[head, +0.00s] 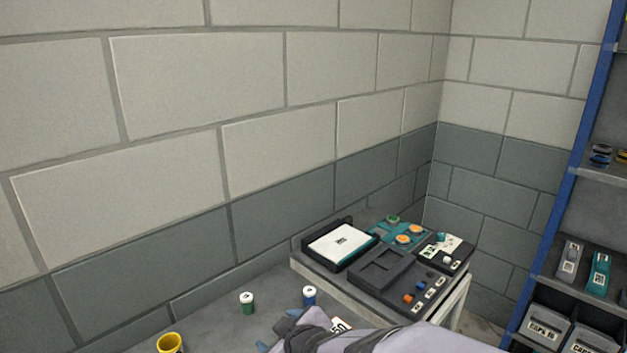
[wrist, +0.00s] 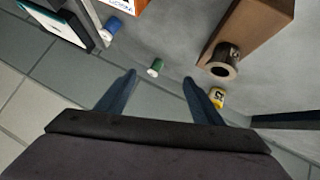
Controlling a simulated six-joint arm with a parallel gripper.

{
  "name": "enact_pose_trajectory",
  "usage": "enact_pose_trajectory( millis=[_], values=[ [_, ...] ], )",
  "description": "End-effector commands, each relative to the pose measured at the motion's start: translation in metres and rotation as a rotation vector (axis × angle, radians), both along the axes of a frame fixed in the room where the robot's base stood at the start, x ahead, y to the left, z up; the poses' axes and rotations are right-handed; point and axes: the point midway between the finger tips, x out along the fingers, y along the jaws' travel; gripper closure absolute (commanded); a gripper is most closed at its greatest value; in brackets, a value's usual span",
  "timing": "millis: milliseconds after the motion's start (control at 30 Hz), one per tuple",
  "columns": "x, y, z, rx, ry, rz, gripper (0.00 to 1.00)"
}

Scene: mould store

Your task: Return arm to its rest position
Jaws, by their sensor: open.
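My gripper (wrist: 160,79) shows in the wrist view with its two blue-grey fingers spread apart and nothing held between them. In the head view my gripper (head: 279,330) is at the bottom edge, over the grey bench (head: 222,325), partly hidden by my own arm. The arm's grey links run along the bottom of that view toward the right.
A green jar (head: 247,302), a blue jar (head: 309,295) and a yellow cup (head: 170,343) stand on the bench. A stand with dark trays (head: 385,278) is behind the arm. A blue-framed shelf (head: 575,170) is right. A brown block (wrist: 258,32) shows in the wrist view.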

Motion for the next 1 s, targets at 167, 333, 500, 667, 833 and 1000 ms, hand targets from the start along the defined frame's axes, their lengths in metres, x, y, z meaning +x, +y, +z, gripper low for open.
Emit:
enact_pose_trajectory(
  millis=[167, 333, 500, 667, 833, 1000],
  values=[
    [-0.041, -0.115, -0.025, -0.110, 0.235, -0.208, 0.39],
    [-0.110, -0.184, -0.053, -0.087, 0.551, -0.503, 0.39],
    [-0.172, -0.214, -0.065, -0.043, 0.792, -0.739, 0.39],
    [-0.202, -0.221, -0.067, -0.021, 0.905, -0.847, 0.39],
    [-0.209, -0.222, -0.067, -0.016, 0.929, -0.869, 0.39],
    [-0.208, -0.222, -0.067, -0.017, 0.926, -0.867, 0.39]
  ],
)
